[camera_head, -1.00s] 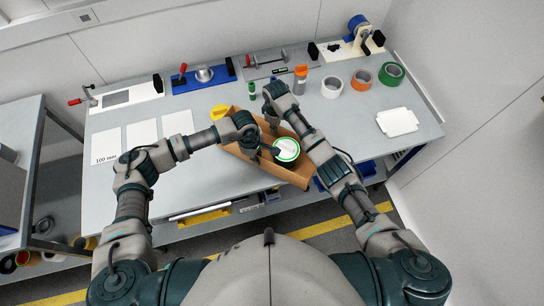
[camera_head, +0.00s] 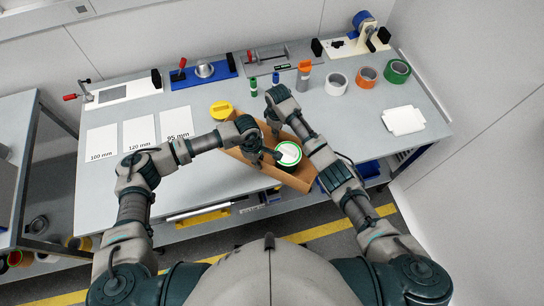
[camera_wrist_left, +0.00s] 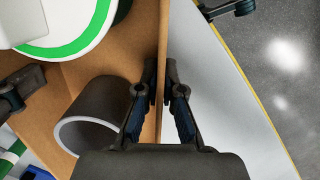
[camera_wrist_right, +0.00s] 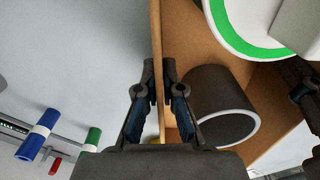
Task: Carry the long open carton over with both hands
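The long open tan carton (camera_head: 300,181) lies at a slant near the table's front edge in the head view. A green-and-white roll (camera_head: 289,153) sits inside it; the wrist views also show a dark hollow cylinder (camera_wrist_left: 95,112) in it. My left gripper (camera_head: 259,154) is at one long wall; in the left wrist view its fingers (camera_wrist_left: 172,78) pinch that wall. My right gripper (camera_head: 273,128) is at the opposite wall; in the right wrist view its fingers (camera_wrist_right: 160,78) pinch that wall. I cannot tell whether the carton's underside touches the table.
A yellow roll (camera_head: 221,110) stands beside the carton's far left end. White (camera_head: 336,84), orange (camera_head: 367,77) and green (camera_head: 397,71) rolls stand at the back right. A white tray (camera_head: 403,121) lies to the right. Labelled sheets (camera_head: 139,134) lie left; table around them is clear.

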